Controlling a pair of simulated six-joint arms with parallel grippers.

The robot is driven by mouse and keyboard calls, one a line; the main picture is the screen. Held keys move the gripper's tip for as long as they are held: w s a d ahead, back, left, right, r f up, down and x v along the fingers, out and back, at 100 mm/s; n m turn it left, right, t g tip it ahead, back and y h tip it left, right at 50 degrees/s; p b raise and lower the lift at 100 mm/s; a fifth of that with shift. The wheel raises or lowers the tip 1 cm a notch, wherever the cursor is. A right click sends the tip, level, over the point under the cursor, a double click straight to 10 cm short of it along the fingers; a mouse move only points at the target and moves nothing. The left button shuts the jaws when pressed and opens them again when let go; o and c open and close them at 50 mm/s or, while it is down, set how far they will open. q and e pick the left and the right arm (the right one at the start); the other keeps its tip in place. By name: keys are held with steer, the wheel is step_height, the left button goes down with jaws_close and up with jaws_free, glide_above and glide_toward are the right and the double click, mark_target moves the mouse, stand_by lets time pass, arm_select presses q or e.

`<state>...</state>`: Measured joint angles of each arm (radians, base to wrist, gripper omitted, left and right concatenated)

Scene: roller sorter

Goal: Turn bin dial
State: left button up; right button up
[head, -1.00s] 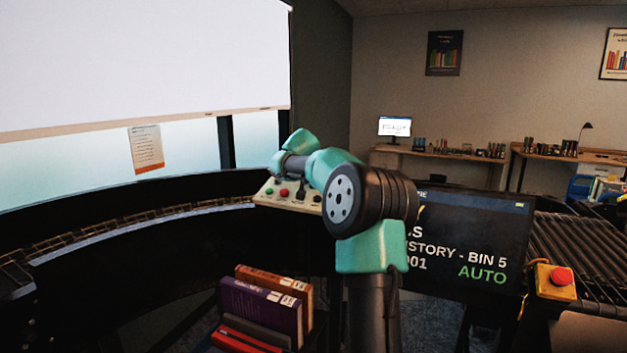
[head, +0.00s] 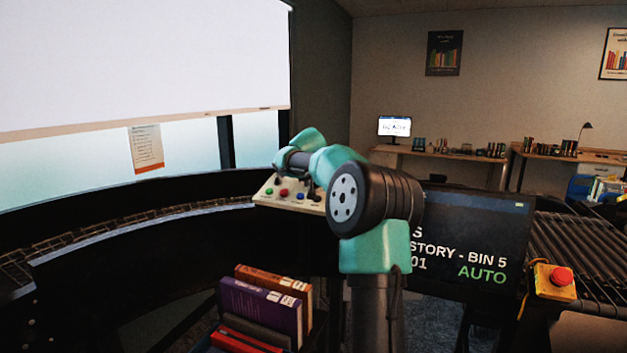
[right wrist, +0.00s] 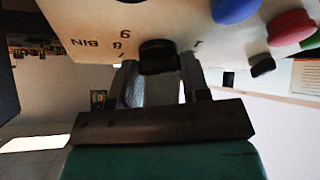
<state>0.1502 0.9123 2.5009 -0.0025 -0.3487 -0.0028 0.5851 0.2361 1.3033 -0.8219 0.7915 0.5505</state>
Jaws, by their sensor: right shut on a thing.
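The bin dial (right wrist: 158,56) is a black knob on a pale control panel, seen upside down in the right wrist view beside the print "BIN" and some numbers. My right gripper (right wrist: 161,78) is shut on it, with a finger at each side. In the head view the panel (head: 264,200) stands at the centre left, beneath my right wrist. My right arm hides the gripper's grip on the dial there. My left gripper is not in view.
Blue (right wrist: 235,9), pink-red (right wrist: 291,28) and green buttons and another black knob (right wrist: 262,66) are near the dial. A screen (head: 480,240) reads "BIN 5" and "AUTO". A red emergency button (head: 562,276) is at right. Books (head: 262,305) stand in front; a curved conveyor (head: 130,228) runs left.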

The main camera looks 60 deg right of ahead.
stand_by(0.3)
steer(key=o, duration=0.9)
steer(key=v, duration=1.7)
steer(key=shift+s+r, duration=0.2)
steer(key=shift+f, duration=0.1)
steer(key=x, duration=1.5)
steer(key=shift+w, duration=0.15)
steer(key=shift+a, duration=0.1)
